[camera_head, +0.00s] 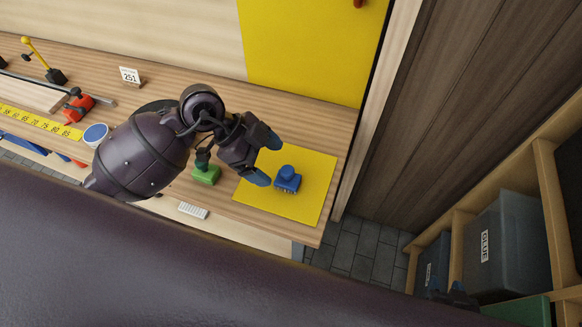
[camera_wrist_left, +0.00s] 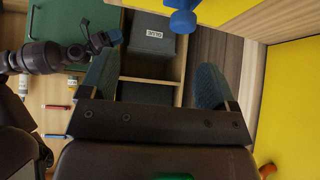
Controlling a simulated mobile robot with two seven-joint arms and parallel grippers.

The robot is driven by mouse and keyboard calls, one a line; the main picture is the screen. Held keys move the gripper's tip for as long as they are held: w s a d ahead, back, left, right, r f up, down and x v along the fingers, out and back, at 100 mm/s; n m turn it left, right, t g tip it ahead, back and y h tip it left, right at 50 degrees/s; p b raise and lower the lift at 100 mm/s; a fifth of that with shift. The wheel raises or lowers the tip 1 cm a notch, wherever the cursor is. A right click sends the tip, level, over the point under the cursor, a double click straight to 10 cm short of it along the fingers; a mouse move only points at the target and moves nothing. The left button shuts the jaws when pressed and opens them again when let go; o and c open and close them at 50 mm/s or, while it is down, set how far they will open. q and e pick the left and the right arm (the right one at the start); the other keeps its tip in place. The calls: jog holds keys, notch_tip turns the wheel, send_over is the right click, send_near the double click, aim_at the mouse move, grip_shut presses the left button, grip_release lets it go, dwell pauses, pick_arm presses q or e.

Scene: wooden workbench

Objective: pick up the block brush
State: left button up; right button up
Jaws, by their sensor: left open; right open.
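The block brush (camera_head: 288,180) is blue with a round knob on top and stands on a yellow mat (camera_head: 316,205) at the right end of the workbench. My left gripper (camera_head: 264,158) is open and empty, just left of the brush, with its blue fingertips pointing toward it. In the left wrist view the brush (camera_wrist_left: 182,22) shows at the top edge, partly cut off, beyond the open fingers (camera_wrist_left: 156,62). My right gripper (camera_head: 453,296) is low at the right, near the shelf; it also shows open in the left wrist view (camera_wrist_left: 106,40).
A green block (camera_head: 206,174) stands under my left wrist, left of the mat. A shelf with a grey GLUE bin (camera_head: 507,245) stands at the right.

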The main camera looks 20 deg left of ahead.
aim_at(287, 177)
pick_arm(q)
jog(key=shift+n+y, duration=0.5)
jog(key=shift+y, duration=0.4)
jog(key=f, duration=0.1)
jog(key=w+f, duration=0.1)
jog(key=w+f+b, duration=0.1)
jog(key=f, duration=0.1)
jog(key=shift+d+f, duration=0.1)
jog(key=shift+x, duration=0.75)
jog(key=x, duration=0.2)
jog(key=b+x, duration=0.1)
jog(key=x, duration=0.1)
jog(key=shift+w+d, duration=0.15)
jog(key=shift+w, duration=0.1)
jog(key=shift+d+f, duration=0.1)
jog(key=shift+f, duration=0.1)
jog(key=shift+r, duration=0.1)
jog(key=c, duration=1.1)
pick_arm(e)
notch_tip(287, 177, down, 2)
jog(key=shift+w, duration=0.15)
